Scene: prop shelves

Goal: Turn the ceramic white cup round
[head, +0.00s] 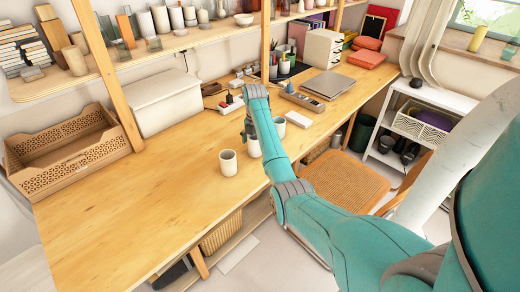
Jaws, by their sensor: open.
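A white cup (228,163) stands upright on the wooden desk (130,210), near its front edge. A second whitish cup (254,149) stands just right of it, partly hidden by my teal arm. A third pale cup (279,127) stands on the arm's other side. I cannot tell which of them is the ceramic white one, and no handle is clear. My gripper (248,136) points down just above the second cup. It is small and dark in the head view, open, and I cannot tell whether it touches the cup.
A wooden crate (65,150) and a white box (152,103) stand at the desk's back left. A laptop (328,84), a white tissue-like box (298,119) and pen holders lie to the right. A woven chair (345,182) stands before the desk. The desk's front left is clear.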

